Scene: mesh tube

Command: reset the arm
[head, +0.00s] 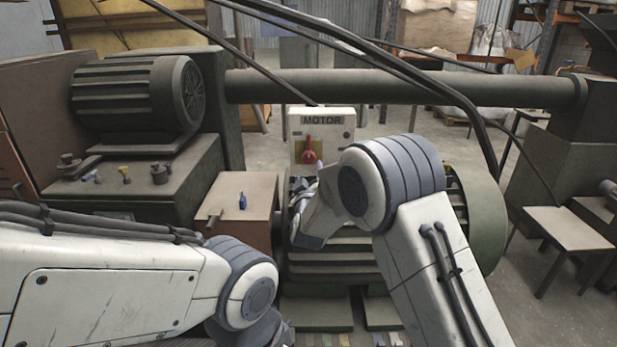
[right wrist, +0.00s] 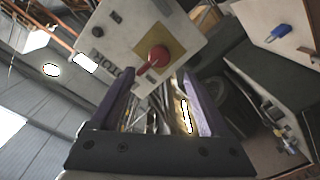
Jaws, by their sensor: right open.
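My right arm (head: 405,195) reaches up in front of a white control box (head: 345,118) labelled MOTOR, with a red knob (head: 309,157) on a yellow plate. My right gripper (right wrist: 157,90) is open in the right wrist view, its two purple-sided fingers apart with nothing held between them. The red knob (right wrist: 158,57) and box (right wrist: 118,45) lie just beyond the fingertips there; whether they touch cannot be told. In the head view the right gripper is mostly hidden behind its own wrist. My left arm (head: 110,290) crosses the lower left, and its gripper is out of view.
A large green motor (head: 470,215) stands behind my right arm. A smaller motor (head: 135,95) sits on a block at left. A small blue item (head: 242,201) lies on a brown box (head: 245,188). A thick pipe (head: 400,87) and dark cables run across the back. A small table (head: 568,228) stands at right.

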